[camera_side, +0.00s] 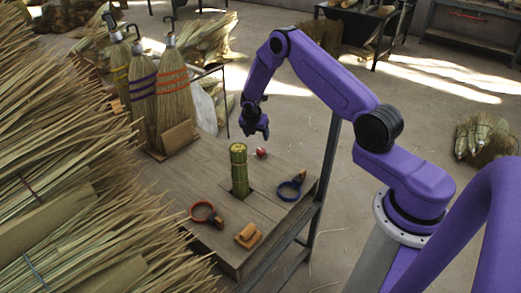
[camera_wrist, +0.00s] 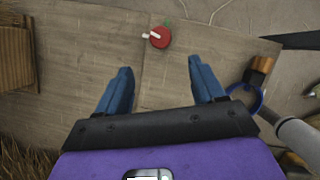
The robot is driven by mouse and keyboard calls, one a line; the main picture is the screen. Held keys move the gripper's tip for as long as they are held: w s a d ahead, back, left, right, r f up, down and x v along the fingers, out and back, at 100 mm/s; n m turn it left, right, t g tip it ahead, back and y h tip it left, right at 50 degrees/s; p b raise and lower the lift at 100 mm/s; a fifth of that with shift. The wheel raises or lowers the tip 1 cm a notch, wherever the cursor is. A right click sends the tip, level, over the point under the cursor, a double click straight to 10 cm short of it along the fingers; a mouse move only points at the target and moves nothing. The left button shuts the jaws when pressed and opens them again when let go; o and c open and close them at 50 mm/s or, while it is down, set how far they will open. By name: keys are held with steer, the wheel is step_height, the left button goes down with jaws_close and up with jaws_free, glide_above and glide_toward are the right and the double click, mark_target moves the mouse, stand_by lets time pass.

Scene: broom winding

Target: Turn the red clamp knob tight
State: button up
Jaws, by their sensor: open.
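The red clamp knob (camera_wrist: 160,40) is a small round red piece with a white bar across it, on the wooden table top (camera_wrist: 90,60). In the side view a small red piece (camera_side: 261,153) sits just behind the green bundle (camera_side: 239,172), which stands upright on the table. My gripper (camera_side: 257,130) is above the table, over the area of the red piece, and apart from it. In the wrist view my gripper's (camera_wrist: 160,67) two blue fingers are spread with nothing between them. The knob lies beyond the fingertips, toward the top of the picture.
A blue ring tool (camera_side: 290,189) lies right of the bundle. A red ring tool (camera_side: 205,213) and a small wooden block (camera_side: 248,236) lie at the front. Finished brooms (camera_side: 174,92) stand at the back left. A large straw heap (camera_side: 60,170) fills the left.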

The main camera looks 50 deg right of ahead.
mark_target(261, 150)
steer(key=x, duration=1.2)
steer(key=shift+d+f, duration=0.1)
steer(key=shift+f, duration=0.1)
steer(key=c, duration=1.1)
